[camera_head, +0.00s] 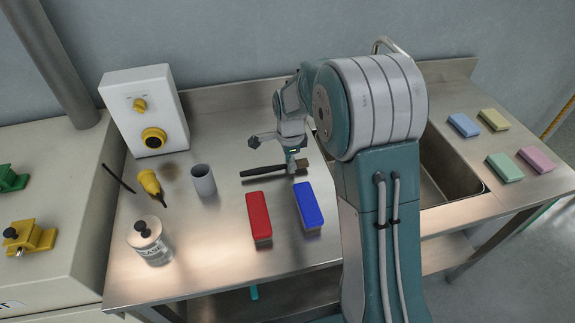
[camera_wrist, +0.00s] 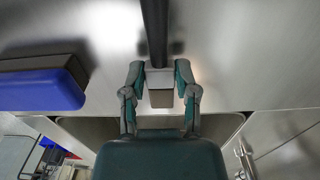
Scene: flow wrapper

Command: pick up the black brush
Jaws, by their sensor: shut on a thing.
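The black brush has a long dark handle (camera_head: 262,171) and a pale brown head (camera_head: 301,164). It lies along the steel bench top in the head view, or just above it; I cannot tell which. My gripper (camera_head: 292,156) is at the head end of the brush, partly hidden by my arm. In the wrist view the dark handle (camera_wrist: 154,30) runs up from between the fingers, and the gripper (camera_wrist: 160,77) is shut on the grey block at its end.
A blue block (camera_head: 308,205) and a red block (camera_head: 259,216) lie in front of the brush. A grey cup (camera_head: 203,180), a yellow tool (camera_head: 150,183) and a grease can (camera_head: 149,241) stand left. A sink (camera_head: 449,176) is at right, with several coloured sponges (camera_head: 505,167) beyond.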

